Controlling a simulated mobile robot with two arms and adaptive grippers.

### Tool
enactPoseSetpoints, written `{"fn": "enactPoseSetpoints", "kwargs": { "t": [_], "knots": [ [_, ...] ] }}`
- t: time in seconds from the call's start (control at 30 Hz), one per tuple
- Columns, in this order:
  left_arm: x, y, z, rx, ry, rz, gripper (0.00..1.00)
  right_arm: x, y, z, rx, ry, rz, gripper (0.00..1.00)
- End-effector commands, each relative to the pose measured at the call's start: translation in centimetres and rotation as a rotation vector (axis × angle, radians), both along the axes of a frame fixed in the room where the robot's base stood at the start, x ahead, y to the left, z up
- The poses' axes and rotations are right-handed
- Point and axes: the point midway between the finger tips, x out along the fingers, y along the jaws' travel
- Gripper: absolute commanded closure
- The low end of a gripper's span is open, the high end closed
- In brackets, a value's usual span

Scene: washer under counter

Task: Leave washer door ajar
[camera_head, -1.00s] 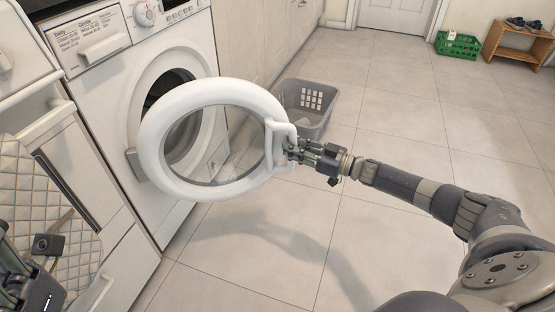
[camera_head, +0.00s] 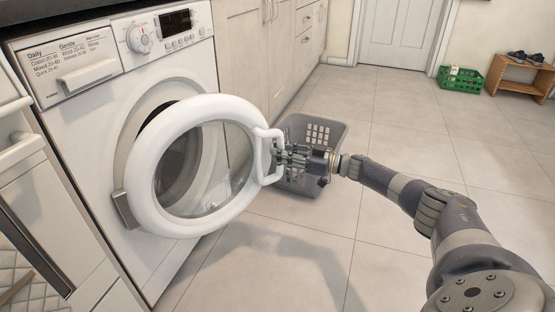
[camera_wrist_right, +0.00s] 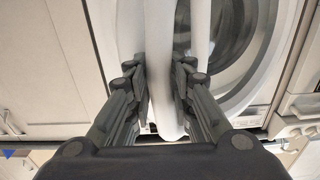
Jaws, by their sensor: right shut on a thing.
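The white washer (camera_head: 80,125) stands under the counter at the left. Its round door (camera_head: 141,175) is hinged at the left and stands partly open, in front of the dark drum opening. Through the door glass part of the opening shows. My right gripper (camera_head: 281,160) is shut on the white door handle (camera_head: 267,133) at the door's right edge. In the right wrist view the handle (camera_wrist_right: 160,60) runs between the two fingers. My left gripper is out of the picture.
A grey laundry basket (camera_head: 335,135) stands on the floor just behind my right gripper. Cabinets (camera_head: 240,50) line the wall beyond the washer. A green crate (camera_head: 460,80) and a wooden shoe rack (camera_head: 520,78) stand far back right. The tiled floor in the middle is clear.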

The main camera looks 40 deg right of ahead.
Motion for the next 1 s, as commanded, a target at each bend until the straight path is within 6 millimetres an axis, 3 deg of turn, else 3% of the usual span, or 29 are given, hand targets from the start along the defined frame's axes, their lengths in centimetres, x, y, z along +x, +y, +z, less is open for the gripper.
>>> {"fn": "enactPoseSetpoints", "kwargs": {
  "t": [0.03,0.43,0.47,0.5,1.0],
  "knots": [
    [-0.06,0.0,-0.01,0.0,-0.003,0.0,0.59,0.04,-1.02,-0.04,-0.009,0.002,-0.022,1.0],
    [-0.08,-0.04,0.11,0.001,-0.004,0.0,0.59,0.05,-1.1,0.02,-0.008,0.003,-0.023,1.0],
    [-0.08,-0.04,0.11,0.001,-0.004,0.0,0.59,0.05,-1.1,0.02,-0.008,0.003,-0.023,0.76],
    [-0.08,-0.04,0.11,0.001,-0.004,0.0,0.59,0.05,-1.09,0.01,-0.008,0.003,-0.023,0.72],
    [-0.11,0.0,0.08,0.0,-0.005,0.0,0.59,0.04,-0.53,-0.08,-0.003,0.003,-0.011,0.72]
  ]
}}
